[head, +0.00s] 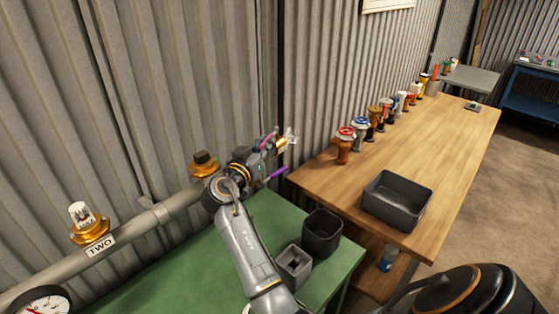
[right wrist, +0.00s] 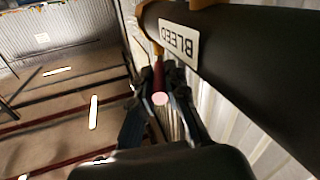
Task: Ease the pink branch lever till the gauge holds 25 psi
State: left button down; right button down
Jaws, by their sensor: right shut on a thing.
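The grey pipe (head: 135,222) runs along the corrugated wall. A pressure gauge (head: 38,301) sits at its lower left end, cut off by the frame edge; its reading is too small to tell. My right gripper (head: 265,158) is at the pipe's far end, partly hidden by its own wrist. A pink lever (head: 268,138) shows beside it. In the right wrist view the fingers are shut around a dark red lever with a pink end (right wrist: 160,99), beneath the pipe (right wrist: 245,60) labelled BLEED (right wrist: 179,42). A purple bar (head: 278,172) sticks out nearby. My left gripper is not in view.
A brass outlet with a white cap (head: 80,214) stands by a TWO label (head: 101,246); a dark-capped one (head: 204,163) is further along. Two bins (head: 322,236) (head: 293,268) stand on the green bench (head: 170,285). The wooden bench (head: 440,130) holds a grey tray (head: 397,204) and several valves.

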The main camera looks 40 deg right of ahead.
aim_at(265, 141)
jog(key=shift+f, duration=0.2)
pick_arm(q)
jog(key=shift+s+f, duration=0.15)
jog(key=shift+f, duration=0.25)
pick_arm(e)
jog(key=shift+r, duration=0.15)
jog(key=c, duration=1.3)
grip_release()
jog(key=shift+d, duration=0.1)
jog(key=shift+c, duration=0.2)
notch_tip(265, 141, up, 10)
jog(key=shift+w, duration=0.1)
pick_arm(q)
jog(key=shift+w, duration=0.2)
